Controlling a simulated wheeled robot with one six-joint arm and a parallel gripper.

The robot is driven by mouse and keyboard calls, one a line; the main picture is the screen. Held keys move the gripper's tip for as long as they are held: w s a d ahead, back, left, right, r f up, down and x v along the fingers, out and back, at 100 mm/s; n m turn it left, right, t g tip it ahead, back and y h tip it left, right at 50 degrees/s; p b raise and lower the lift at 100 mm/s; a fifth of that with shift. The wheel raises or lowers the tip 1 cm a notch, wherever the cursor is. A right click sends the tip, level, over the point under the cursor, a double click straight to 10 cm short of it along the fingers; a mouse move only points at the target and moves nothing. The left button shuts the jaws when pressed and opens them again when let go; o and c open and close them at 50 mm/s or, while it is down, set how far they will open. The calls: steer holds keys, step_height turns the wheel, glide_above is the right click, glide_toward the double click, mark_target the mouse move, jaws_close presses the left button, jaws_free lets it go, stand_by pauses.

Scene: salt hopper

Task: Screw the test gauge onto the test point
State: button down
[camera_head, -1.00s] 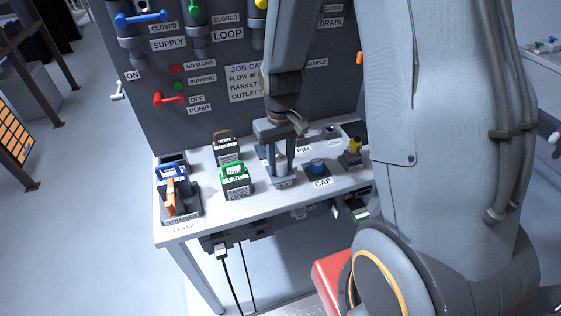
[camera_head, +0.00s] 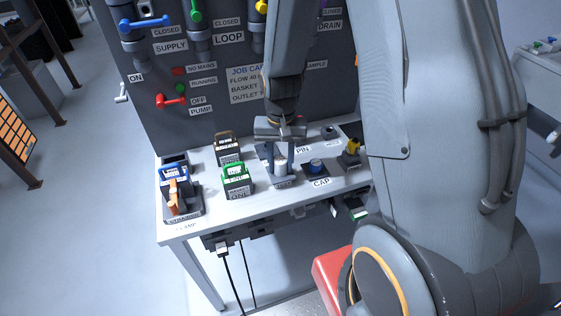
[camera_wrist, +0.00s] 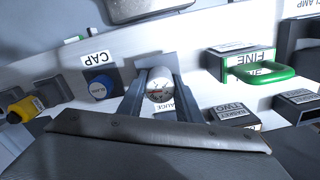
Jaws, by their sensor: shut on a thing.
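The test gauge (camera_wrist: 160,86) is a pale round-faced cylinder with a dial, seen between the fingers in the wrist view. In the head view the gauge (camera_head: 281,160) is small and partly hidden by the fingers. My gripper (camera_head: 280,170) is shut on it, low over the bench at the GAUGE label. The gripper also shows in the wrist view (camera_wrist: 158,85). I cannot tell whether the gauge is clear of its stand. I cannot make out the test point in either view.
A blue cap (camera_head: 316,165) stands close to the right, and a yellow-topped part (camera_head: 353,147) beyond it. A green-handled FINE block (camera_head: 236,180) is to the left, with a brown-handled block (camera_head: 227,148) behind. The grey valve panel (camera_head: 205,125) rises behind the bench (camera_head: 210,216).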

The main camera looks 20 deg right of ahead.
mark_target(280, 158)
steer(key=shift+w, duration=0.1)
steer(key=c, duration=1.2)
jaws_free()
steer(key=shift+r+b, duration=0.8)
steer(key=shift+r, duration=3.1)
steer(key=s+r+n+t, duration=0.1)
steer(key=s+r+n, duration=0.2)
steer(key=s, duration=0.6)
steer(key=shift+s+r+n+t, duration=0.15)
steer(key=shift+r+n+t, duration=0.15)
steer(key=shift+n, duration=0.3)
